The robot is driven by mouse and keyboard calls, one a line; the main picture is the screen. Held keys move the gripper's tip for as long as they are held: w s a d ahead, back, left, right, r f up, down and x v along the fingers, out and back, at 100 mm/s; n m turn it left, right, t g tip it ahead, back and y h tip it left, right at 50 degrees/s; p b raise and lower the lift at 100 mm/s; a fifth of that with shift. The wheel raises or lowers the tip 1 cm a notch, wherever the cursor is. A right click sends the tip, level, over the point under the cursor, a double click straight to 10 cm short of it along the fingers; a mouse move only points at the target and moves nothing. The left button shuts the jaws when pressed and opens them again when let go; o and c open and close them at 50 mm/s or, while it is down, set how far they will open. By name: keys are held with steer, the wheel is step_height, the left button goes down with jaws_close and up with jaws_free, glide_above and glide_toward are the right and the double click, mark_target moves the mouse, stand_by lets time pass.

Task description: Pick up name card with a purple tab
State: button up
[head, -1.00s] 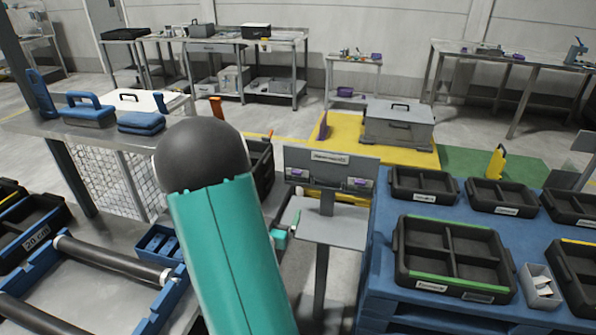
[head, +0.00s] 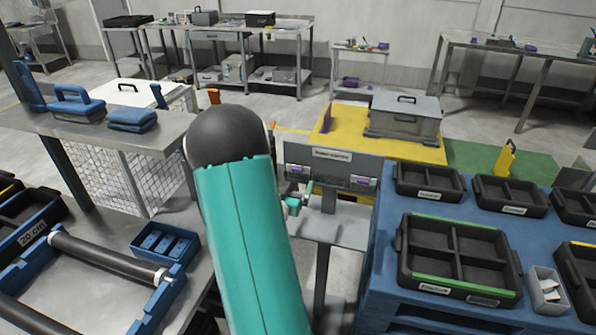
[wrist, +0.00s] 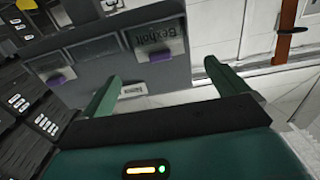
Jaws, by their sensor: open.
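Two name cards, each with a purple tab, sit on a grey upright panel. The left card (head: 298,170) and the right card (head: 362,182) show in the head view. In the wrist view one card (wrist: 158,38) reads "Bexholt", with its purple tab just beyond the space between my fingers. The other card (wrist: 48,65) is farther left, outside my fingers. My gripper (wrist: 162,74) is open and empty, its green fingers apart in front of the panel. In the head view my arm hides most of the gripper; a teal part (head: 293,204) shows at the panel's left.
A grey shelf (head: 345,232) juts out below the panel. A blue table (head: 385,285) with black divided trays (head: 458,225) stands close on the right. A metal bench (head: 85,270) with rollers and a blue holder lies on the left.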

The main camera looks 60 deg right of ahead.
mark_target(296, 170)
steer(key=d, duration=0.4)
steer(key=w+d, duration=0.1)
steer(key=d, duration=0.1)
steer(key=shift+r, duration=0.1)
steer(key=shift+c, duration=0.2)
steer(key=c, duration=1)
